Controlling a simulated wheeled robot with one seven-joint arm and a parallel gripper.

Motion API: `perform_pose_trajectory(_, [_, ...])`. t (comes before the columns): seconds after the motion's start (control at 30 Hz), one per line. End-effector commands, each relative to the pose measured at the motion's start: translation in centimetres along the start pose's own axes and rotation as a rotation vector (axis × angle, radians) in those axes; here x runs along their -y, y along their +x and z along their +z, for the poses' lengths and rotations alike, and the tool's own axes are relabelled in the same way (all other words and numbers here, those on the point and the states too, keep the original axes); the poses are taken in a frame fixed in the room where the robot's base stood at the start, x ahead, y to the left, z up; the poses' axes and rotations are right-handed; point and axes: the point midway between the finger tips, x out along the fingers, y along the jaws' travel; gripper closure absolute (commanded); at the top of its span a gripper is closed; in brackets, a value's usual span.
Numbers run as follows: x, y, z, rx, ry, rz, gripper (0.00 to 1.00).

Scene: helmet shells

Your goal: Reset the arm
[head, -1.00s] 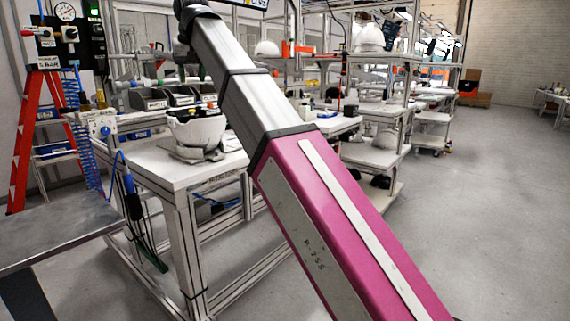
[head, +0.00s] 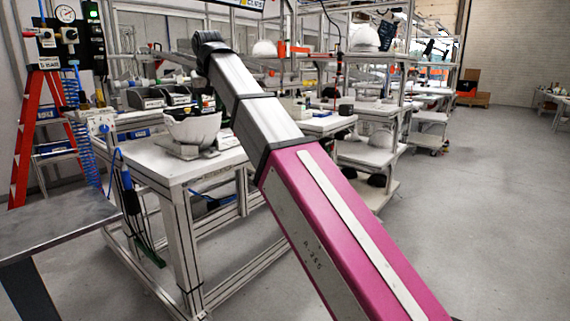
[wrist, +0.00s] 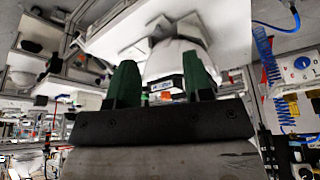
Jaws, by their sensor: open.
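My arm reaches from the lower right up toward the workbench in the head view. My gripper shows in the wrist view (wrist: 160,88) with two green fingers apart and nothing between them. In the head view the gripper is hard to make out behind the arm's upper end. A white helmet shell (head: 193,128) sits on a stand on the white workbench (head: 170,168), below the arm's end. The shell also shows beyond the fingers in the wrist view (wrist: 180,62), apart from them.
A red ladder (head: 28,135) and a blue coiled hose (head: 82,125) stand at the left. A grey table (head: 55,228) is at the lower left. Shelves with white shells (head: 364,38) stand behind. The floor (head: 480,210) at right is clear.

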Motion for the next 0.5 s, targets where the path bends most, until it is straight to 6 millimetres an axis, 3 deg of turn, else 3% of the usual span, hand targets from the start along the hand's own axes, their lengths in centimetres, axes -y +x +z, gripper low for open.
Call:
perform_pose_trajectory(0.27, [-5.8, 9.9, 2.7, 0.050, 0.052, 0.025, 0.53])
perform_pose_trajectory(0.5, [-11.8, 18.9, 6.6, 0.098, 0.107, 0.045, 0.53])
